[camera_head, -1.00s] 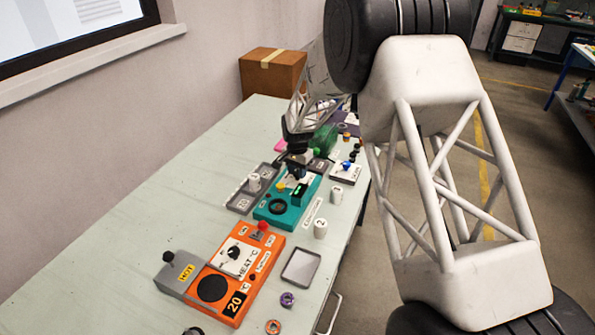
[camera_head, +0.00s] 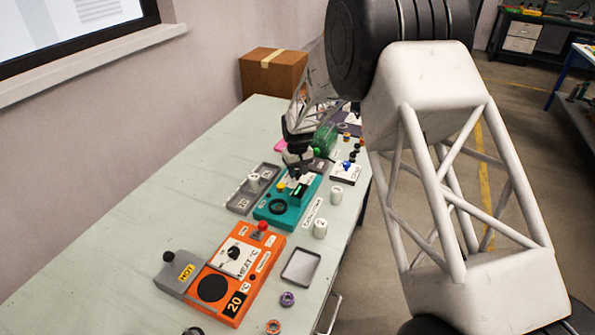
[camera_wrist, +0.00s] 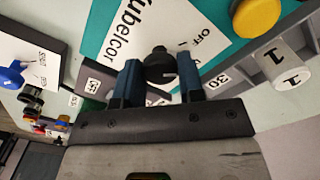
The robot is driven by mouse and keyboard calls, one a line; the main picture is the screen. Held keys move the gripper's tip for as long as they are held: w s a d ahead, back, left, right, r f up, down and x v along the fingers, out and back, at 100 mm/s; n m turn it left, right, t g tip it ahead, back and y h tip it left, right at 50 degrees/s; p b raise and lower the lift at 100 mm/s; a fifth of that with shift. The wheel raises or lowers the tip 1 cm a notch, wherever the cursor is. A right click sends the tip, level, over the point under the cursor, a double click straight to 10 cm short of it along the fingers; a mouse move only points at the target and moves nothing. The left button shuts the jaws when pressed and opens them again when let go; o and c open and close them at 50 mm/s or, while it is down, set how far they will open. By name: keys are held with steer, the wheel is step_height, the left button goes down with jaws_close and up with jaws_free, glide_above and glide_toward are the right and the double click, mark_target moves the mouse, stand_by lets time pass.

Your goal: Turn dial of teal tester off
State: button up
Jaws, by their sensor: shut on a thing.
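The teal tester (camera_head: 296,213) lies on the pale green table, with a black ring, a yellow button and a small green display. In the wrist view its teal face (camera_wrist: 100,28) carries a white label with the word OFF. Its black dial (camera_wrist: 158,66) stands between the two blue fingers of my gripper (camera_wrist: 159,80), which is shut on it. The dial's pointer direction cannot be read clearly. In the head view my gripper (camera_head: 298,162) is over the far end of the tester, and it hides the dial there.
A yellow button (camera_wrist: 256,16) and a white cylinder marked 1 (camera_wrist: 284,66) are close to the fingers. An orange heater (camera_head: 257,257), a grey tray (camera_head: 300,267) and white cylinders (camera_head: 320,229) stand nearer. A cardboard box (camera_head: 274,73) stands at the back. The table's left side is clear.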

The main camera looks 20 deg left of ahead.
mark_target(298, 172)
steer(key=n, duration=0.4)
steer(key=shift+n, duration=0.3)
stand_by(0.3)
steer(key=o, duration=0.9)
steer(key=shift+r, duration=3.9)
